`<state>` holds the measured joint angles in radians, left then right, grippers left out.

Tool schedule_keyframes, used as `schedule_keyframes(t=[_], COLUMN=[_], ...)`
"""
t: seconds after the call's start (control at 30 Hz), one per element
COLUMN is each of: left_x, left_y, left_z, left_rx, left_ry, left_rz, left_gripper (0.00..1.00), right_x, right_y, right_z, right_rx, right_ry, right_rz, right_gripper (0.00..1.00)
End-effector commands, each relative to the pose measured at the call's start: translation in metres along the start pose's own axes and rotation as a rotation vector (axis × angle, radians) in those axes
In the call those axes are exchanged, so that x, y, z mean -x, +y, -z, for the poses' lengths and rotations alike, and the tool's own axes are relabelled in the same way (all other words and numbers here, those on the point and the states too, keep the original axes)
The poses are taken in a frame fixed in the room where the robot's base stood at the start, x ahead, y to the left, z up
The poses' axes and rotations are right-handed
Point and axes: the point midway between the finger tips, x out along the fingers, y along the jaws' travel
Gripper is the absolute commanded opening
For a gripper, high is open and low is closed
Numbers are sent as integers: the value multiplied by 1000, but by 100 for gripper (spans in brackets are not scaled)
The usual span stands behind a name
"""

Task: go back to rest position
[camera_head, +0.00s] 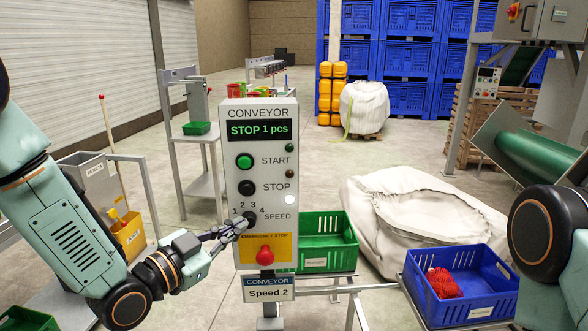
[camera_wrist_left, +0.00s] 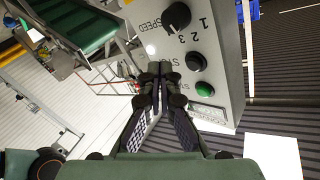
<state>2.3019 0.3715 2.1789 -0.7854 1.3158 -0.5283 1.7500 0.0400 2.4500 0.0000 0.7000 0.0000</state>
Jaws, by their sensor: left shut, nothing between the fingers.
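My left gripper (camera_head: 236,226) is shut and empty. In the head view its fingertips are in front of the conveyor control panel (camera_head: 231,183), beside the speed knob (camera_head: 249,216). In the left wrist view the shut fingers (camera_wrist_left: 156,72) point at the panel (camera_wrist_left: 225,60), with the speed knob (camera_wrist_left: 177,15) above them; I cannot tell whether they touch the panel. The panel display reads "STOP 1 pcs" and a label below reads "Speed 2". My right arm shows at the right edge of the head view, but its gripper is out of view.
A green crate (camera_head: 330,262) stands right of the panel. A blue crate (camera_head: 497,261) with a red net bundle (camera_head: 444,283) is farther right. A large white sack (camera_head: 365,225) lies behind them. A yellow bin (camera_head: 131,236) stands at the left, near my left arm.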

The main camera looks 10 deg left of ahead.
Motion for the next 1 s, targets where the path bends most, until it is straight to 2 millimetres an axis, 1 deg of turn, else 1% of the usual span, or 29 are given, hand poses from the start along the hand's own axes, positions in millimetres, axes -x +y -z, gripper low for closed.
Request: schedule_keyframes(t=[0.03,0.07,0.1,0.17,0.2,0.27,0.3,0.37,0.4,0.47,0.5,0.57,0.6,0.67,0.7,0.8,0.9,1.0], left_x=[6,11,19,32,42,58,71,90,104,127,143,168,185,211,229,272,303,320], left_y=[10,19,31,50,62,82,96,116,130,152,166,188,202,224,239,273,299,316], left_z=[-28,-49,-74,-109,-131,-162,-182,-209,-227,-252,-268,-290,-304,-324,-337,-364,-383,-396], left_rx=[108,164,232,321,374,446,492,553,592,642,675,715,741,768,782,792,780,767], left_ry=[-122,-190,-274,-389,-461,-567,-637,-737,-804,-903,-969,-1067,-1132,-1228,-1290,-1428,-1518,-1563], left_rz=[4,6,12,21,28,39,48,62,74,90,102,119,132,146,155,162,148,120], left_gripper=[0,0,0,0,0,0,0,0,0,0,0,0,0,0,0,0,0,0], right_x=[-3,-7,-14,-23,-29,-38,-44,-54,-60,-71,-77,-89,-96,-108,-117,-138,-155,-167], right_y=[0,0,0,0,0,0,0,0,0,0,1,1,1,1,1,1,1,1], right_z=[0,0,0,0,0,0,0,0,0,0,0,0,0,0,0,0,0,0], right_rx=[0,0,0,0,0,0,0,0,0,0,0,0,0,0,0,0,0,0], right_ry=[0,0,1,0,0,0,0,0,0,0,0,0,0,0,0,0,0,0], right_rz=[0,0,0,0,0,0,0,0,0,0,0,0,0,0,0,0,0,0], right_gripper=[0,0,0,0,0,0,0,0,0,0,0,0,0,0,0,0,0,0])
